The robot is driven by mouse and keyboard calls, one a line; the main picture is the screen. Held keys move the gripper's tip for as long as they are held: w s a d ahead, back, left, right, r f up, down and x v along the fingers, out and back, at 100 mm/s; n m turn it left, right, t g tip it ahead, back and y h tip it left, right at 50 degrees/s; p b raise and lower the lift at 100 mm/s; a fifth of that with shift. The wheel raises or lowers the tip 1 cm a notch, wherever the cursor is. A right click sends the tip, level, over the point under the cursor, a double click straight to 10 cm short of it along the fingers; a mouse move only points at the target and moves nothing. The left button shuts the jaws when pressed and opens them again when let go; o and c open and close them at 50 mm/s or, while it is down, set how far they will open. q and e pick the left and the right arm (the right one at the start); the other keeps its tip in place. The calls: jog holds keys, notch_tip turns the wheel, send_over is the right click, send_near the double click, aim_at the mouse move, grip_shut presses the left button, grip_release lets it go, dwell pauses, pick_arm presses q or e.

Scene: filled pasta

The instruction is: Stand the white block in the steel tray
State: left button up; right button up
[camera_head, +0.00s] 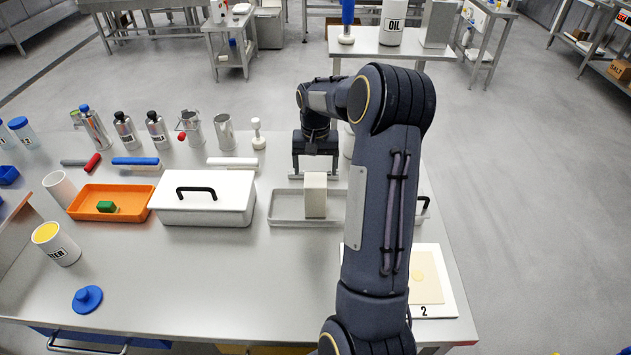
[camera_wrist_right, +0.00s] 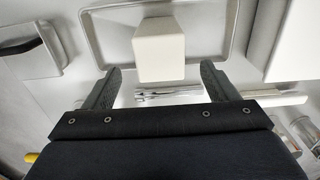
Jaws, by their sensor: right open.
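The white block (camera_head: 315,195) stands upright in the steel tray (camera_head: 287,208), seemingly resting on its floor. In the right wrist view the block (camera_wrist_right: 159,52) shows end-on inside the rim of the tray (camera_wrist_right: 98,40). My right gripper (camera_head: 315,176) is open and empty, just behind the block in the head view. In the right wrist view the fingertips of the gripper (camera_wrist_right: 160,70) lie to either side of the block's image, with a gap on both sides. My arm hides the tray's right part. My left gripper is not in view.
Bottles and metal cups line the back. A white board (camera_head: 432,309) marked 2 lies front right. The table's front middle is clear.

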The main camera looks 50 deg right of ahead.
notch_tip(320, 180, up, 4)
jog(key=shift+f, duration=0.1)
jog(key=s+a+r+n+t, duration=0.1)
jog(key=s+a+r, duration=0.15)
jog(key=a, duration=0.25)
jog(key=s+a+r+n+t+y, duration=0.1)
jog(key=s+a+r, duration=0.1)
jog(key=a+r, duration=0.15)
jog(key=s+a+r+n+t, duration=0.1)
jog(key=s+a+r, duration=0.15)
jog(key=a, duration=0.35)
jog(key=s+a+f+n+t+y, duration=0.2)
jog(key=s+a+n, duration=0.3)
jog(key=s+a, duration=0.8)
jog(key=shift+s+a+f+t+y, duration=0.2)
jog(key=shift+a+f+t+y, duration=0.15)
jog(key=shift+a, duration=0.85)
